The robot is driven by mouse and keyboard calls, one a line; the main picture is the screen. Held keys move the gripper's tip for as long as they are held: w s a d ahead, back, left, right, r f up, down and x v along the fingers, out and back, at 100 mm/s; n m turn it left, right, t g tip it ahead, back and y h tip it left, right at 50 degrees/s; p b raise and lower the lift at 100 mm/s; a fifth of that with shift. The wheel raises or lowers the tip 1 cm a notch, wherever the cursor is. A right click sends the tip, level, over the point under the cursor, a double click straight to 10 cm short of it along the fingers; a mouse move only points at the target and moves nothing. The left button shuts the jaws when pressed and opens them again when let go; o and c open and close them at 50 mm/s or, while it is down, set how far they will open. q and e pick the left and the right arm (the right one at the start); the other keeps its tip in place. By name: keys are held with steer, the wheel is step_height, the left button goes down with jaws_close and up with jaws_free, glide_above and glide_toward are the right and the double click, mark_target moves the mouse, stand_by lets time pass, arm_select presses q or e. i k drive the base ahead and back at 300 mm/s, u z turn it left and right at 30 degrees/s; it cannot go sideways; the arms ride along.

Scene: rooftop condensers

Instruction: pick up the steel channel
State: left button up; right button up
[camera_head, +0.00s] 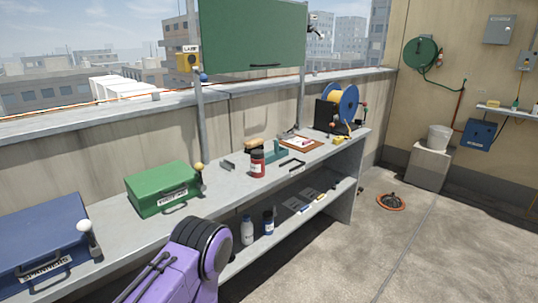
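A short grey metal piece (228,165) that looks like the steel channel lies on the workbench top (222,186), between the green box and the red-and-dark jar. It is small in the view, so its exact profile is hard to tell. No gripper of mine shows in the head view. Only a purple link of my own arm with a black ribbed joint shows at the bottom, in front of the bench.
On the bench stand a blue spanner case (40,245), a green box (163,188), a jar (257,163), a black bracket-like piece (292,165) and a cable reel (342,102). Bottles (247,230) stand on the lower shelf. The floor (400,250) at right is mostly open.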

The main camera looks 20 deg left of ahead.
mark_target(227, 165)
steer(key=u, duration=0.15)
steer(key=i, duration=1.55)
steer(key=u, duration=0.45)
